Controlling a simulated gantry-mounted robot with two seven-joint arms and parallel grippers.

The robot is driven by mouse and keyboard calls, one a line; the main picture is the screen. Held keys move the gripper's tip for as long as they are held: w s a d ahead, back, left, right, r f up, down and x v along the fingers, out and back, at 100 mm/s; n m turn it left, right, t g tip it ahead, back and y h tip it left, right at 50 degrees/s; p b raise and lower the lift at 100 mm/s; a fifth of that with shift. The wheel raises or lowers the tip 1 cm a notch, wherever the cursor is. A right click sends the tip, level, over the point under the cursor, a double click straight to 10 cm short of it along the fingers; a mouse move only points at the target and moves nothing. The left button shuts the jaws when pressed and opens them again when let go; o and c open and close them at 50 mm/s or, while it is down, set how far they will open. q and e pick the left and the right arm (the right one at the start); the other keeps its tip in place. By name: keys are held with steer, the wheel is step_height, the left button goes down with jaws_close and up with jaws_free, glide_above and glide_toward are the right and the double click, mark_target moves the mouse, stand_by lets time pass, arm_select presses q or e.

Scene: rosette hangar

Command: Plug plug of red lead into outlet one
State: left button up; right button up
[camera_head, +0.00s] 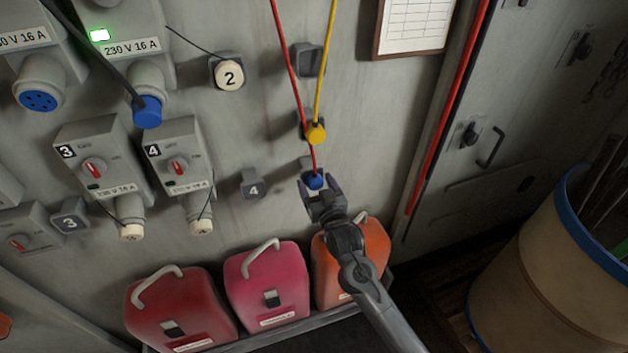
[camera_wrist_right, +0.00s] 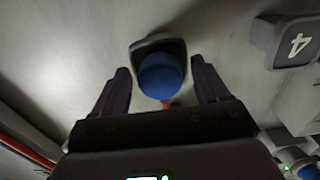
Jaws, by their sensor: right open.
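The red lead (camera_head: 291,80) hangs down to a blue plug (camera_head: 314,180), which sits in a dark holder on the wall. My right gripper (camera_head: 320,189) is open just below it. In the right wrist view the blue plug (camera_wrist_right: 160,76) lies between the two spread fingers, with a gap on each side. A round blue outlet (camera_head: 40,96) with open pin holes is at the upper left; its number is out of frame, so I cannot tell whether it is outlet one. My left gripper is out of view.
A yellow lead (camera_head: 324,70) ends in a yellow plug (camera_head: 316,133) just above. A dark lead's blue plug (camera_head: 147,111) sits in the neighbouring outlet, beside a lit green lamp. Red (camera_head: 180,305), pink (camera_head: 268,285) and orange (camera_head: 352,255) canisters stand below. A barrel (camera_head: 545,270) is right.

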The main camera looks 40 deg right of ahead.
mark_target(317, 185)
steer(key=shift+p, duration=0.65)
stand_by(1.0)
jaws_close()
stand_by(0.5)
steer(key=shift+s, duration=0.15)
steer(key=shift+p+v, duration=1.9)
steer(key=shift+v, duration=0.6)
steer(key=shift+s+a, duration=0.15)
steer(key=shift+s, duration=0.2)
